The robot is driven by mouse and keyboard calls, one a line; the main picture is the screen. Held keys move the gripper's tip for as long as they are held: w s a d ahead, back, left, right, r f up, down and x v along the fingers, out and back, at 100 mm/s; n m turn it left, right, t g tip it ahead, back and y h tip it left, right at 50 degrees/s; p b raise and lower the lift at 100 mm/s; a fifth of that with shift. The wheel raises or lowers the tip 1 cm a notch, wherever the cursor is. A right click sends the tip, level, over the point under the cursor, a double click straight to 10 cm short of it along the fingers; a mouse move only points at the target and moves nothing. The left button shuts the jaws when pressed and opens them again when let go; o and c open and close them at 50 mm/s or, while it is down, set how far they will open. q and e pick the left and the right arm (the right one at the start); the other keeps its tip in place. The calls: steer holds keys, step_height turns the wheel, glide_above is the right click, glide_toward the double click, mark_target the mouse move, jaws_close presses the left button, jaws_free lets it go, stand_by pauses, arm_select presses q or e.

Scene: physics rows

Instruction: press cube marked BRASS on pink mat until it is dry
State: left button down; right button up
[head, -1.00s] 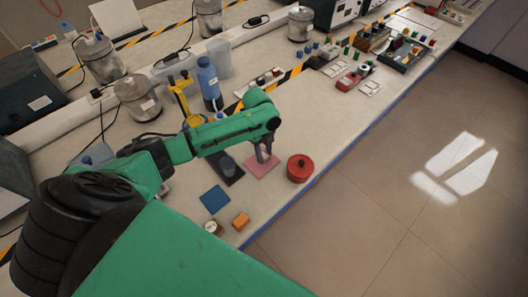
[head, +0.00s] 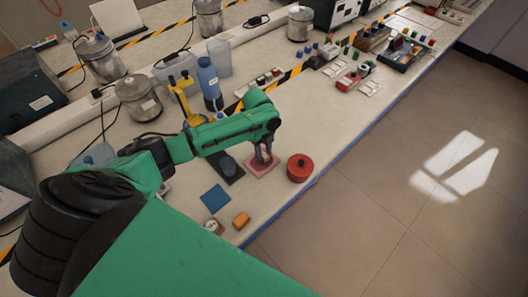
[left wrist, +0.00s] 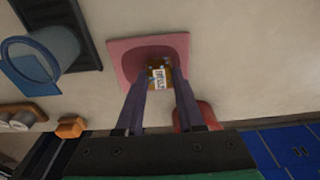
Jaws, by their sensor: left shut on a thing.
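The pink mat (head: 250,170) lies on the bench near its front edge, and it also shows in the left wrist view (left wrist: 122,58). My left gripper (head: 264,157) points down over the mat. In the left wrist view its two fingers (left wrist: 160,82) are shut on a small brass-brown cube (left wrist: 152,64) with a white label. The label's lettering is too small to read surely. The cube is at the mat, with a dark patch around it; I cannot tell whether this is shadow or damp. My right gripper is not in view.
A red lidded pot (head: 300,168) stands just right of the mat. A dark tray (head: 236,179) with a blue-grey cup (head: 228,165) is left of it. A blue square (head: 215,199), an orange block (head: 241,220) and a small round pot (head: 213,227) lie nearer.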

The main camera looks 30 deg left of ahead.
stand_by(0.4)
arm_select(q)
steer(key=shift+w+d+r+p, duration=0.1)
steer(key=shift+w+r+p, duration=0.25)
steer(key=shift+r+p, duration=0.3)
steer(key=shift+f+b, duration=0.4)
steer(key=shift+f, duration=0.25)
stand_by(0.4)
steer(key=shift+s+f, duration=0.1)
stand_by(1.0)
steer(key=shift+s+r+p, duration=0.25)
steer(key=shift+r+p, duration=0.6)
steer(key=shift+p, duration=0.55)
steer(key=shift+f, duration=0.1)
steer(key=shift+f+b, duration=0.45)
steer(key=shift+f, duration=0.25)
